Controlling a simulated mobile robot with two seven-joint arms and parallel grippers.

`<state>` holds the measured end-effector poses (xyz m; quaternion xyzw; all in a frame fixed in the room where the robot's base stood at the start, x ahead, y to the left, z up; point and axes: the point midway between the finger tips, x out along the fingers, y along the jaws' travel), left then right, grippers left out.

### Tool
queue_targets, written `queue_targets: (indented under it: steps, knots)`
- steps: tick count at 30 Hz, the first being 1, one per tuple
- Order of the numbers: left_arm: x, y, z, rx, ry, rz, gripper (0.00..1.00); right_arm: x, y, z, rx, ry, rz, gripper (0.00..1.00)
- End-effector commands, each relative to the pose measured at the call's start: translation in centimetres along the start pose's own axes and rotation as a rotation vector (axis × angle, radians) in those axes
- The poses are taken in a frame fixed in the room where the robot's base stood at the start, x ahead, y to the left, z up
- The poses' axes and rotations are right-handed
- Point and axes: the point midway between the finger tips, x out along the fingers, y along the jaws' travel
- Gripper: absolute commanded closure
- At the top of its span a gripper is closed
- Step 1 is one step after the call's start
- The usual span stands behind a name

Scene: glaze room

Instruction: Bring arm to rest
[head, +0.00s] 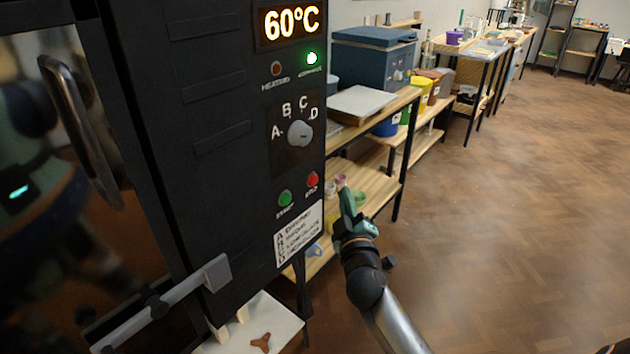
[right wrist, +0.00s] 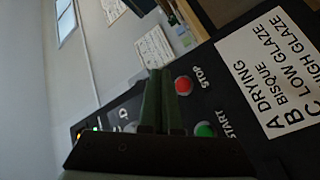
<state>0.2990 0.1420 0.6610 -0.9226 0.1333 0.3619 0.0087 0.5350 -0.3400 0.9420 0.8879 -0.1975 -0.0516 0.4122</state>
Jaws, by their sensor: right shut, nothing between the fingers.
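My right gripper (head: 346,198) is shut and empty in the head view, just right of the kiln's control panel and apart from it. In the right wrist view its closed green fingers (right wrist: 163,98) stand in front of the panel, beside the red stop button (right wrist: 183,85) and the green start button (right wrist: 205,130). The black kiln (head: 220,130) fills the left of the head view. Its display (head: 290,22) reads 60°C, a green lamp (head: 312,58) is lit, and the dial (head: 300,133) points toward D. My left gripper is not in view.
A wooden shelf table (head: 385,112) with a blue-lidded box (head: 372,58) and coloured buckets stands behind the gripper. A white tray (head: 270,318) with a brown piece (head: 261,342) is low beside the kiln. The kiln has a metal door handle (head: 80,125). Wooden floor (head: 500,220) at right is clear.

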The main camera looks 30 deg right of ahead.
Motion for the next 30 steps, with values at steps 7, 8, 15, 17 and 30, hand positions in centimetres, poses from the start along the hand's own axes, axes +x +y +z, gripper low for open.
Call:
queue_targets:
  steps: [7,8,15,17,30]
  knots:
    - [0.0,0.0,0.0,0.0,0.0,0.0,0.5,0.0,0.0,0.0,0.0,0.0,0.0,1.0]
    - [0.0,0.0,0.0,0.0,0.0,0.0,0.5,0.0,0.0,0.0,0.0,0.0,0.0,1.0]
    - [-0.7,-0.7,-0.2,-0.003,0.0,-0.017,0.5,-1.2,-1.9,0.7,0.027,-0.019,-0.079,1.0]
    - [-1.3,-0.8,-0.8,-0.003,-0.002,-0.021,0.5,-2.9,-4.1,1.6,0.065,-0.042,-0.169,1.0]
    - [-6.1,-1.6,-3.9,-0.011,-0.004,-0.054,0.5,-26.9,-17.2,7.5,0.534,-0.409,-0.834,1.0]
